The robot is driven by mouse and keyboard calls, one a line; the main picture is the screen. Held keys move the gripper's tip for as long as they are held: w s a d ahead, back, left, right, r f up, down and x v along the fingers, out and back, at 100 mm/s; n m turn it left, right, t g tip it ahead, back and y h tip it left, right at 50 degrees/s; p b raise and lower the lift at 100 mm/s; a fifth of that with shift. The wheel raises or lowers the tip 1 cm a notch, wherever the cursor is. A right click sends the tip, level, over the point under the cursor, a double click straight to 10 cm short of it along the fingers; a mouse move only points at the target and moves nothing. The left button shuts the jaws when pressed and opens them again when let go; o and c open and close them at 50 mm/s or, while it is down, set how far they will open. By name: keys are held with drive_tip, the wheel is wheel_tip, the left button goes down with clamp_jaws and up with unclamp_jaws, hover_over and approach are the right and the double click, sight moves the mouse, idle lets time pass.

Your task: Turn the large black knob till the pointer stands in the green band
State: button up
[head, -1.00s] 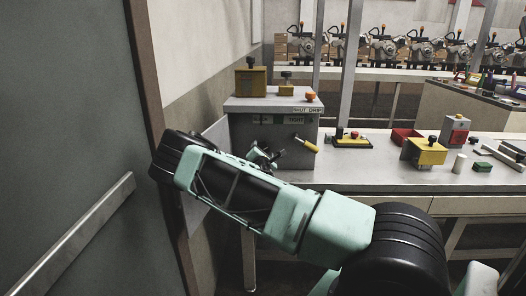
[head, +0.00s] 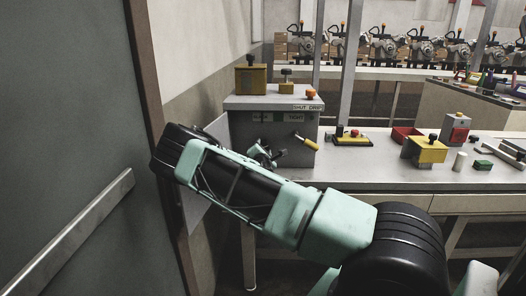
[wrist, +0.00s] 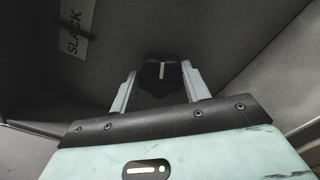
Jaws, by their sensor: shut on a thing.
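The large black knob (wrist: 160,72) with a white pointer line shows in the middle of the wrist view. My gripper (wrist: 161,78) is shut on it, with one pale finger on each side. The pointer line stands nearly upright in that view. A label reading SLACK (wrist: 76,30) lies sideways at the upper left of the panel. In the head view my gripper (head: 263,155) is at the front of the grey cabinet (head: 240,103), and it and my arm partly hide the front. I cannot make out the green band in the wrist view.
A lever with a yellow handle (head: 308,143) sticks out to the right of my gripper. Yellow boxes (head: 250,80) stand on the cabinet top. The bench (head: 375,172) to the right carries a yellow stand (head: 427,150) and a red bin (head: 404,134). A dark panel (head: 65,130) stands close at left.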

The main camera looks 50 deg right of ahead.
drive_tip(key=shift+f+m+b, duration=0.15)
drive_tip(key=shift+m+b, duration=2)
drive_tip(key=shift+m, duration=1.55)
drive_tip(key=shift+f+m+b, duration=0.2)
drive_tip(key=shift+m+b, duration=1.9)
drive_tip(key=shift+m, duration=1.6)
drive_tip(key=shift+f+m+b, duration=0.15)
drive_tip(key=shift+m+b, duration=2)
drive_tip(key=shift+m, duration=1.55)
drive_tip(key=shift+a, duration=0.1)
drive_tip(key=o, duration=1)
drive_tip(key=shift+r, duration=0.1)
